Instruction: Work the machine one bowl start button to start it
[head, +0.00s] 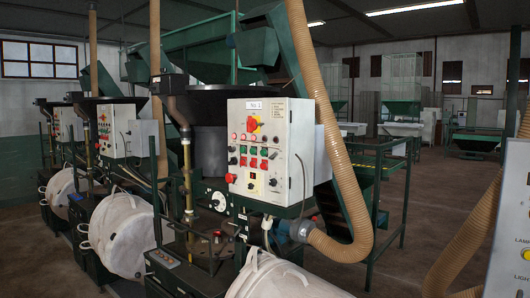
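The control panel (272,150) is a pale box on a green machine in the middle of the head view. A small white label at its top seems to read "No 1". A red mushroom knob (231,178) sticks out at the panel's lower left. The lettering by the buttons is too small to tell which is the bowl start button. Neither of my grippers shows in this view.
A ribbed tan hose (335,140) hangs right of the panel. Another panel with a yellow lamp (525,254) stands close at the right edge. Open concrete floor (410,265) lies at right centre.

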